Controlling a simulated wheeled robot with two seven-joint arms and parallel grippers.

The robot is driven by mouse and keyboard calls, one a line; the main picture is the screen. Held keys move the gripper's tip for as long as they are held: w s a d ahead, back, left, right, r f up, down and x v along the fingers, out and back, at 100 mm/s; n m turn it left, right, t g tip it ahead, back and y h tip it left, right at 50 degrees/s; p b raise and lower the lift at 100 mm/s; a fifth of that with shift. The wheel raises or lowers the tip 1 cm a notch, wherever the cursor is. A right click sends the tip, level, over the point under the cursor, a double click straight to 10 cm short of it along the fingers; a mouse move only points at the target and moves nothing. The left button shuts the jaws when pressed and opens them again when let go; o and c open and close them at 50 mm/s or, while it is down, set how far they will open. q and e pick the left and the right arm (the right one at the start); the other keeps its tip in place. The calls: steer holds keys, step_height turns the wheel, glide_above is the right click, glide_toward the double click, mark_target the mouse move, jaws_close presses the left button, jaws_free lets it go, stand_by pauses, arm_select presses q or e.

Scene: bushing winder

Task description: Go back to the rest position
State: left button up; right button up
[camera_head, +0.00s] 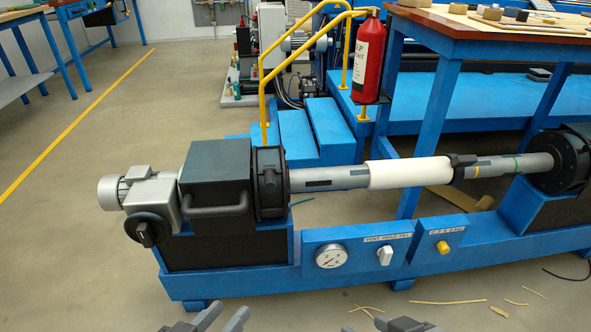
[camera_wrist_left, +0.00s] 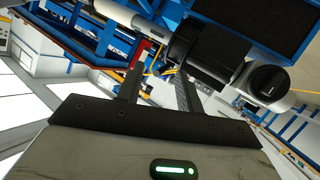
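My left gripper (camera_head: 234,308) shows at the bottom edge of the head view, in front of the winder's base and apart from it. Its two fingers stand apart with nothing between them; the left wrist view also shows the open gap (camera_wrist_left: 159,66). My right gripper (camera_head: 370,322) is only partly in view at the bottom edge, right of the left one. Its fingertips look apart and I see nothing held. The bushing winder (camera_head: 330,270) has a blue base, and its grey shaft (camera_head: 330,179) carries a white sleeve (camera_head: 410,173).
The winder's black gearbox (camera_head: 215,173) and handwheel (camera_head: 148,230) stand at left. A gauge (camera_head: 331,256) and knobs are on its front. A red extinguisher (camera_head: 368,60) and yellow rail (camera_head: 263,100) are behind. Light strips (camera_head: 448,302) lie on the floor. Open floor is at left.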

arm_select(q)
steer(key=d+f+t+h+b, duration=0.1)
steer(key=d+f+h+b, duration=0.3)
steer(key=b, duration=0.6)
arm_select(e)
steer(key=w+a+f+m+t+y, duration=0.1)
steer(key=w+a+f+t+y, duration=0.15)
steer(key=a+t+y, duration=0.2)
arm_select(q)
steer(key=s+a+r+g+y+p, duration=0.2)
steer(key=a+r+y+p, duration=0.4)
steer(key=p, duration=2.3)
step_height(320, 180, up, 4)
steer(key=shift+a+r+m+g+y+p, duration=0.35)
steer(key=shift+a+g, duration=0.25)
steer(key=shift+a, duration=0.35)
arm_select(e)
steer(key=s+d+r+g+h, duration=0.2)
steer(key=d+r+h, duration=0.3)
steer(key=r, duration=0.6)
steer(key=shift+s+d+n+g+h, duration=0.35)
steer(key=shift+d+g, duration=0.1)
steer(key=shift+d, duration=0.1)
arm_select(q)
steer(key=shift+f, duration=0.1)
